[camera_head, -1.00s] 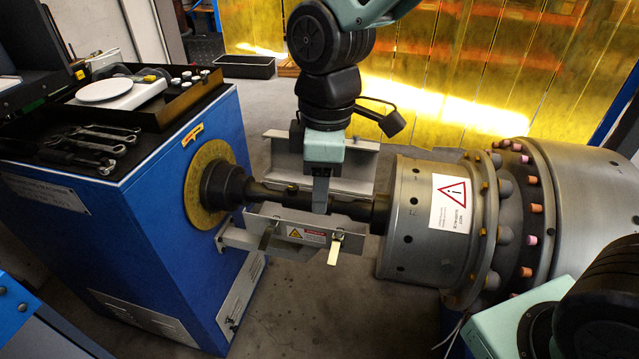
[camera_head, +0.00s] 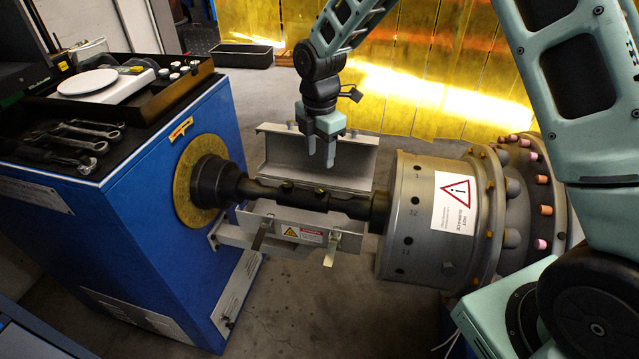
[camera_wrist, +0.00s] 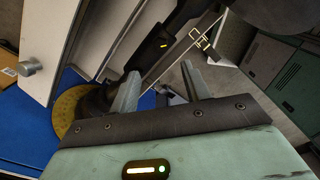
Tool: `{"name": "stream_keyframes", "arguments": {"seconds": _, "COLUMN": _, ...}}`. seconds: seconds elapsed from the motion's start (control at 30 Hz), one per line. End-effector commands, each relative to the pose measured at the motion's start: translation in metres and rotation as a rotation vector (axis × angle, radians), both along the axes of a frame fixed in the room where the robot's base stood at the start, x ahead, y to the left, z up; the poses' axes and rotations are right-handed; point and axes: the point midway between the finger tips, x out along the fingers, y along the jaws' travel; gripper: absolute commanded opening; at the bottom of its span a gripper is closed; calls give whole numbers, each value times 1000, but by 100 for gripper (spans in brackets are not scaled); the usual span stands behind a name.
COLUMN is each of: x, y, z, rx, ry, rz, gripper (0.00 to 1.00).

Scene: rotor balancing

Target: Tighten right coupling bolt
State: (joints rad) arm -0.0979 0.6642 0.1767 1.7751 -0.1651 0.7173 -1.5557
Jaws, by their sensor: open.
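The dark coupling shaft (camera_head: 262,190) runs from the blue machine to the rotor, with two small brass-coloured bolts on its upper side. The left bolt (camera_head: 287,187) and the right bolt (camera_head: 320,191) both show in the head view. My gripper (camera_head: 320,160) is above and behind the shaft, fingers down, apart and empty, clear of the bolts. In the wrist view the gripper (camera_wrist: 160,72) shows two separated fingers. Part of the shaft (camera_wrist: 152,52) lies beyond them, with a small yellow mark on it. How tight the bolts sit cannot be seen.
An open guard (camera_head: 290,160) with raised rear panel and front plate (camera_head: 280,237) flanks the shaft. The metal rotor (camera_head: 415,220) with a warning label stands right. Wrenches (camera_head: 75,140) lie on the blue machine (camera_head: 165,230) beside a tray (camera_head: 190,92) at left.

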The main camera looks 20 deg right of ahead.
Motion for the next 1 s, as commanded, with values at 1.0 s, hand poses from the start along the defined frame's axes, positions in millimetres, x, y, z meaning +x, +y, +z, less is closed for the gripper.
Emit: {"name": "stream_keyframes", "arguments": {"seconds": 1.0, "x": 0, "y": 0, "z": -104, "rx": 0, "ry": -1, "rz": -1, "gripper": 36}}
